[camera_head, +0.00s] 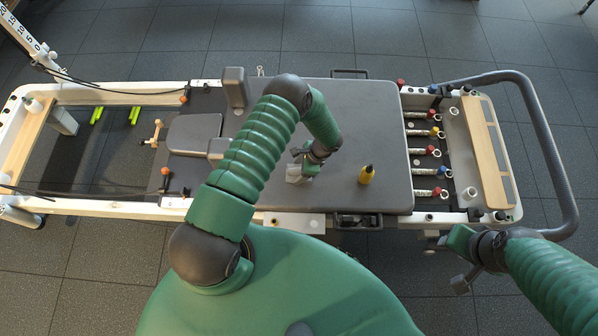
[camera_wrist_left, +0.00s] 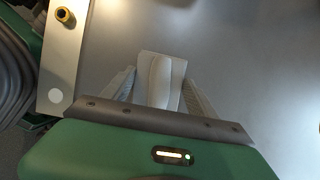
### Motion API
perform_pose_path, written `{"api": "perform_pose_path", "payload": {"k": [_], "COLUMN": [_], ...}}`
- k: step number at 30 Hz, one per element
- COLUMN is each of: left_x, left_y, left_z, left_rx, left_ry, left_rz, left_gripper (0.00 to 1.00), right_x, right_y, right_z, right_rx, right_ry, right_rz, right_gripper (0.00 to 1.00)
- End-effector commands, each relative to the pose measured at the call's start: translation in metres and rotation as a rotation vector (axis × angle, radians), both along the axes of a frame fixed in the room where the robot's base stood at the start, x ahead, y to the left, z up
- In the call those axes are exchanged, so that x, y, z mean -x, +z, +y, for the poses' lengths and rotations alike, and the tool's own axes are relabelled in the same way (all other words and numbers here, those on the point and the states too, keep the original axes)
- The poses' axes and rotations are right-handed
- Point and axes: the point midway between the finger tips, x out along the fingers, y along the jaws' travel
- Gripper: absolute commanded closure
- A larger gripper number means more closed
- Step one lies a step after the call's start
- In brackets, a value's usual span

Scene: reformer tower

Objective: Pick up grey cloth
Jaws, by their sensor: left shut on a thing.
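The grey cloth (camera_head: 294,173) is a small pale folded piece at the near part of the reformer's dark grey carriage pad (camera_head: 345,110). In the left wrist view the cloth (camera_wrist_left: 159,80) lies between the two fingers of my left gripper (camera_wrist_left: 160,88). My left gripper (camera_head: 303,165) is shut on the cloth, low over the pad. I cannot tell whether the cloth still touches the pad. My right gripper (camera_head: 455,240) is off the reformer's near right side, and its fingers are too unclear to judge.
A yellow bottle with a black cap (camera_head: 366,175) stands on the pad right of my left gripper. Shoulder rests (camera_head: 235,88) rise at the pad's left. Springs with coloured knobs (camera_head: 425,150) and a curved grey bar (camera_head: 555,160) are at the right. The pad's far right is clear.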

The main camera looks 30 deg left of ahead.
Motion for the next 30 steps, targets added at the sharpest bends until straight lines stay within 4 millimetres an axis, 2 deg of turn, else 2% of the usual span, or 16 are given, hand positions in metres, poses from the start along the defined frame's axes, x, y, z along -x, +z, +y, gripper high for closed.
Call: {"api": "perform_pose_path", "payload": {"k": [10, 14, 18, 23, 30], "left_x": [0.0, -0.001, -0.001, 0.031, 0.09], "left_y": [0.006, 0.019, 0.041, 0.041, 0.047], "left_z": [0.0, 0.0, 0.0, -0.02, -0.056], "left_rx": [0.0, -0.001, -0.001, -0.001, -0.002], "left_ry": [-0.001, -0.001, -0.002, -0.007, -0.011], "left_rz": [0.0, -0.002, -0.001, 0.004, 0.005], "left_gripper": [0.79, 0.79, 0.79, 0.79, 0.79], "right_x": [0.0, 0.0, 0.0, 0.0, 0.0], "right_y": [0.002, 0.006, 0.011, 0.015, 0.021], "right_z": [0.0, 0.0, 0.0, 0.0, 0.0], "right_rx": [0.0, 0.0, 0.0, 0.0, 0.0], "right_ry": [0.0, 0.0, 0.0, 0.0, 0.0], "right_rz": [0.0, 0.0, 0.0, 0.0, 0.0], "right_gripper": [0.64, 0.64, 0.64, 0.64, 0.64]}}
